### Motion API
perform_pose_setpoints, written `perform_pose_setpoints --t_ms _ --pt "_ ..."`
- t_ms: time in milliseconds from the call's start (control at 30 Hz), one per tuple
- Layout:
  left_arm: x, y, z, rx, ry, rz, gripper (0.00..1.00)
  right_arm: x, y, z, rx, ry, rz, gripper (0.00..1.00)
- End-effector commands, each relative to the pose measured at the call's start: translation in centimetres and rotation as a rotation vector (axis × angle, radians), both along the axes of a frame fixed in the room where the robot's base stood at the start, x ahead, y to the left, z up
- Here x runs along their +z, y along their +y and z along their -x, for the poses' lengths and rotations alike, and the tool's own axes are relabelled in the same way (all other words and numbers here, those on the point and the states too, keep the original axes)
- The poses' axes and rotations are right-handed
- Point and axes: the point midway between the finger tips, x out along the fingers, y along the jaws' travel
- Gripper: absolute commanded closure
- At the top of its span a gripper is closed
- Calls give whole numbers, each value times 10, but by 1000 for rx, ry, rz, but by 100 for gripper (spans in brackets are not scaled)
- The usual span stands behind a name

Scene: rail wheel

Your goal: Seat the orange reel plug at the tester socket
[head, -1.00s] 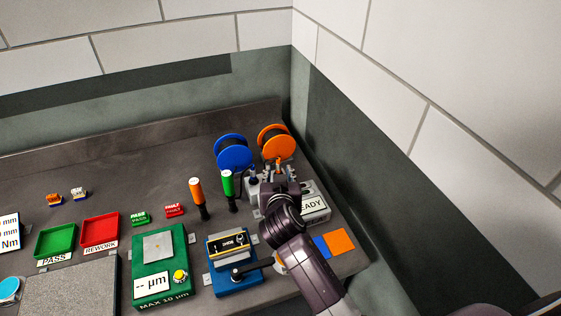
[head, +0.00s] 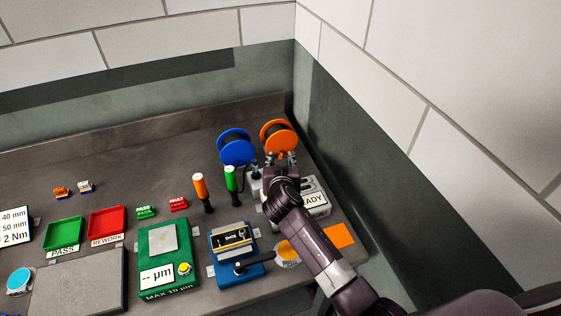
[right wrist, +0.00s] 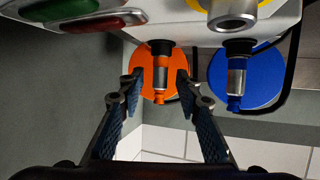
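The orange plug (right wrist: 160,76), with a metal barrel and orange tip, projects from a dark collar on the pale tester (right wrist: 190,32). My right gripper (right wrist: 157,88) is open, its fingers on either side of the plug with gaps visible. In the head view my right gripper (head: 283,158) is in front of the orange reel and hides the plug. A metal socket-like cylinder (right wrist: 233,20) is on the tester. My left gripper is out of view.
A blue plug (right wrist: 236,80) and blue reel (head: 237,147) are close beside the orange ones. A black cable (right wrist: 291,70) runs at the right of the wrist view. Orange and green-handled tools (head: 200,187) stand left of the tester. A wall is close on the right.

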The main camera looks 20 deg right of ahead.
Motion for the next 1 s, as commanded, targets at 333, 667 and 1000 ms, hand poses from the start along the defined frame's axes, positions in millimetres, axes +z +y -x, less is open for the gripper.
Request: perform_pose_setpoints --t_ms 333,667,1000 --pt "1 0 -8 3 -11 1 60 0 0 0 0 0 0 100" --pt "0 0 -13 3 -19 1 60 4 0 0 -2 -1 -1 100" --pt "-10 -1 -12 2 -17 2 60 59 1 -1 -1 -9 -5 100"
